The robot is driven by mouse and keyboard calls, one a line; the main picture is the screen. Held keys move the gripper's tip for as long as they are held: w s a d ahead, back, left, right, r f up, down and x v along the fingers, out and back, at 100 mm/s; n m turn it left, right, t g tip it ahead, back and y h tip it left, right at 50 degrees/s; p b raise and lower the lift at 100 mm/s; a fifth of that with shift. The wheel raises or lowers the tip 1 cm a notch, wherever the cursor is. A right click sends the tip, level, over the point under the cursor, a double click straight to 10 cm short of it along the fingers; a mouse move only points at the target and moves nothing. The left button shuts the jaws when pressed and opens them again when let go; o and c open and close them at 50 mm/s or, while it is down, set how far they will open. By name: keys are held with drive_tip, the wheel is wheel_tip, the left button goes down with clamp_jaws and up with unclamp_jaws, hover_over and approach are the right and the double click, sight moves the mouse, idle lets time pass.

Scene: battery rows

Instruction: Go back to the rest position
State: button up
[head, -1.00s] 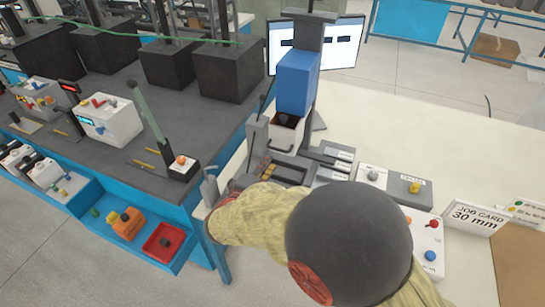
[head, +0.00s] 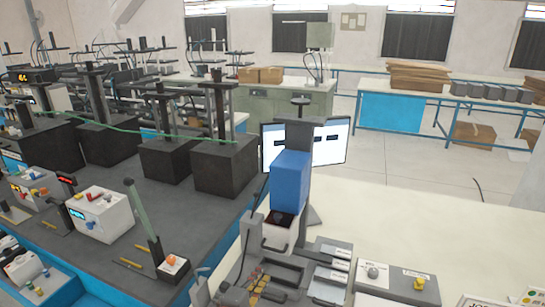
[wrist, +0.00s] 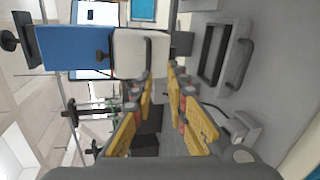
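My gripper (wrist: 162,86) shows in the wrist view with its two yellow-padded fingers apart and nothing between them. It is open and faces the bench press from a short distance. The press has a blue head (head: 289,180) and a white box with a handle (head: 281,230) below it. In the wrist view, which is turned sideways, the blue head (wrist: 75,47) and white box (wrist: 138,55) lie beyond the fingertips. My arm and gripper are out of the head view.
A dark bench (head: 110,200) with black blocks and small devices stands left. A twin monitor (head: 330,143) stands behind the press. Grey trays (head: 328,284) and a box with a yellow knob (head: 418,284) lie at front right. The pale tabletop (head: 430,230) is largely clear.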

drive_tip(key=s+d+f+m+g, duration=0.35)
drive_tip(key=s+d+g, duration=0.65)
drive_tip(key=s+d, duration=0.55)
drive_tip(key=s+d+r+m+y, duration=0.2)
drive_tip(key=s+d+r+m, duration=0.2)
drive_tip(key=s+r+m, duration=0.1)
drive_tip(key=s+d+r+m+t+y, duration=0.1)
drive_tip(key=s+d+r+m+y, duration=0.2)
drive_tip(key=s+r+m, duration=0.3)
wheel_tip(320, 180, up, 5)
drive_tip(key=shift+d+f+m+t, duration=0.2)
drive_tip(key=shift+d+m+t, duration=0.15)
drive_tip(key=shift+d, duration=0.1)
